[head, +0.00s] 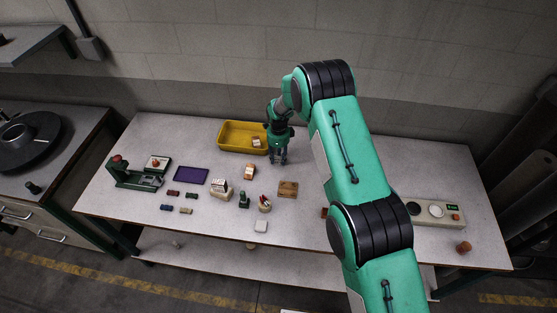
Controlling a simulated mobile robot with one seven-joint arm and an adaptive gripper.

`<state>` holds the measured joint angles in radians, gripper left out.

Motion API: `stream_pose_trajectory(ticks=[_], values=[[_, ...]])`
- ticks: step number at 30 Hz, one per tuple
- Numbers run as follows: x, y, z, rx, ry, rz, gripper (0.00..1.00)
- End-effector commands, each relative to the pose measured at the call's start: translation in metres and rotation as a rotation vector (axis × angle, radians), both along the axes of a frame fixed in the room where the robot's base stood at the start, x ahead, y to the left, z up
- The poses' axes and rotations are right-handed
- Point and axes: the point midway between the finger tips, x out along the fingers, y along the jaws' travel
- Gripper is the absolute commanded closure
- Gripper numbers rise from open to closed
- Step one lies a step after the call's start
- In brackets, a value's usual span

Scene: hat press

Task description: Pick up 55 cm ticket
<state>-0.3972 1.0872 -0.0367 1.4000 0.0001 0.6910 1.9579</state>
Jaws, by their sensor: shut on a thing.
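My gripper (278,159) points down over the back middle of the white table, just right of the yellow tray (226,147). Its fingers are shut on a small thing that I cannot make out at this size. No 55 cm label can be read anywhere. Small pale pieces (256,142) lie in the tray's right part. A small holder with pale tops (250,171) stands left of and nearer than my gripper. A larger holder with white cards or blocks (221,187) stands further left. Which of these holds tickets, I cannot tell.
A wooden block (288,188) and a cup of pencils (265,203) stand nearby. A purple pad (192,176), a green press-like device (134,173) and several small blocks are on the left. A control box (436,212) is at right. The table's back right looks clear.

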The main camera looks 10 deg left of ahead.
Motion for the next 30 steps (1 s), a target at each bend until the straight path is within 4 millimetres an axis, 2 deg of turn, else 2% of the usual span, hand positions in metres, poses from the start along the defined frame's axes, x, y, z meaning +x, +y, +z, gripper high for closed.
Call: stream_pose_trajectory(ticks=[11,17,21,30], values=[[0.000,0.000,0.005,0.000,0.000,0.000,0.77],[0.001,0.000,0.021,0.001,-0.002,0.000,0.77],[0.001,0.000,0.038,0.001,-0.002,0.000,0.77],[-0.042,-0.017,0.040,-0.001,0.001,0.000,0.78]])
